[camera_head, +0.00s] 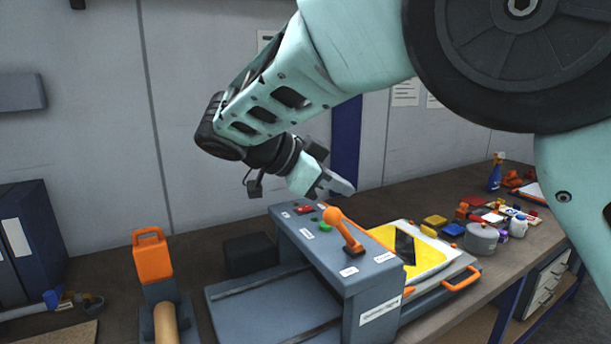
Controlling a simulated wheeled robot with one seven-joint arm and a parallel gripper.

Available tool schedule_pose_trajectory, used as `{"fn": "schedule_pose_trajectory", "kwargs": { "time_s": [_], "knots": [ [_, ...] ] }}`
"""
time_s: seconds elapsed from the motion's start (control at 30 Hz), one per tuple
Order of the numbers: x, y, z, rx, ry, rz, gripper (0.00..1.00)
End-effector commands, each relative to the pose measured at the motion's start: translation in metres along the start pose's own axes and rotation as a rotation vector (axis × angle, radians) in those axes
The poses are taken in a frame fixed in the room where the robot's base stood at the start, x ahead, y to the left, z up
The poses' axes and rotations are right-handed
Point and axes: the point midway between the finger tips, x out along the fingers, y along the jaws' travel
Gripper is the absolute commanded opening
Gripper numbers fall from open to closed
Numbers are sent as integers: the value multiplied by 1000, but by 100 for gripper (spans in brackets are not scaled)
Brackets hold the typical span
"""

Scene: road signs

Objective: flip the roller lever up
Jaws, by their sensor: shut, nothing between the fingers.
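My gripper (343,187) is shut and empty. In the picture it shows just above the lever knob, apart from it; how far apart in depth I cannot tell. Small labels, a red button (304,209) and a green button (324,226) are on the same panel.
A yellow and black sign (412,249) lies at the machine's right side, by an orange handle (461,280). An orange-handled block (152,258) stands at left. Several small coloured items and a spray bottle (495,173) are farther right on the bench. The wall is close behind.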

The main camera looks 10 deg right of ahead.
Motion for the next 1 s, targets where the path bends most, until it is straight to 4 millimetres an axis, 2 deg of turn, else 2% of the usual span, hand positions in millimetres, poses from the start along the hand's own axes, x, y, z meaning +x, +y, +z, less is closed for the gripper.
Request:
{"fn": "schedule_pose_trajectory", "kwargs": {
  "time_s": [0.3,0.43,0.9,1.0],
  "knots": [
    [-53,1,5,3,-1,-3,0],
    [-66,2,6,3,-1,-2,0],
    [-73,2,5,2,0,0,0],
    [-63,4,7,-66,-32,11,0]
  ]
}}
